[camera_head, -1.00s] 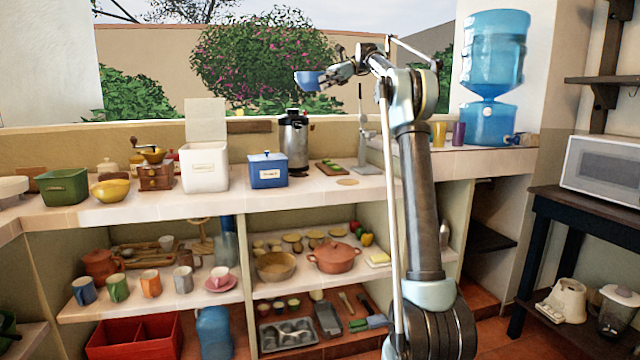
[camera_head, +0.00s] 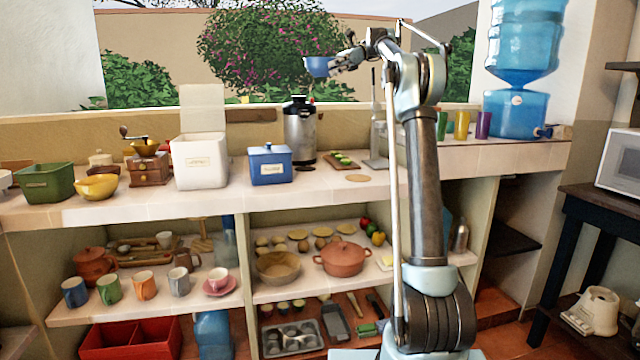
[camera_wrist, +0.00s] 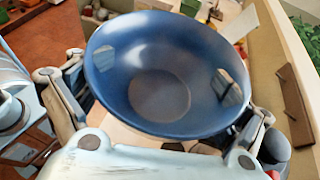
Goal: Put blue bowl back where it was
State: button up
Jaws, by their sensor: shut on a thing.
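My gripper (camera_head: 340,64) is shut on the blue bowl (camera_head: 318,67) and holds it high above the counter, at the height of the bushes behind the wall. In the wrist view the blue bowl (camera_wrist: 165,78) faces the camera with its inside showing and nothing in it. The fingers of my gripper (camera_wrist: 160,105) stand on both sides of the bowl. The bowl's underside is hidden in the wrist view.
The counter (camera_head: 225,200) carries a green bin (camera_head: 45,183), a yellow bowl (camera_head: 96,187), a grinder (camera_head: 148,165), a white box (camera_head: 200,165), a blue box (camera_head: 270,168) and a steel urn (camera_head: 300,130). Shelves below hold mugs and a terracotta pot (camera_head: 341,258). A water dispenser (camera_head: 517,110) stands right.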

notch_tip(320, 180, down, 14)
jog(key=a+m+t+y, duration=0.1)
jog(key=a+m+t, duration=0.1)
jog(key=m+t, duration=0.45)
jog(key=t, duration=0.1)
send_over(319, 180)
notch_tip(319, 180, down, 13)
jog(key=shift+f+y, duration=0.1)
jog(key=shift+y, duration=0.2)
notch_tip(319, 180, down, 10)
jog(key=shift+r, duration=0.2)
jog(key=shift+s+d+f, duration=0.1)
jog(key=shift+d+f, duration=0.05)
jog(key=shift+f, duration=0.45)
jog(key=o, duration=1.1)
jog(key=shift+s, duration=0.1)
jog(key=shift+c, duration=0.2)
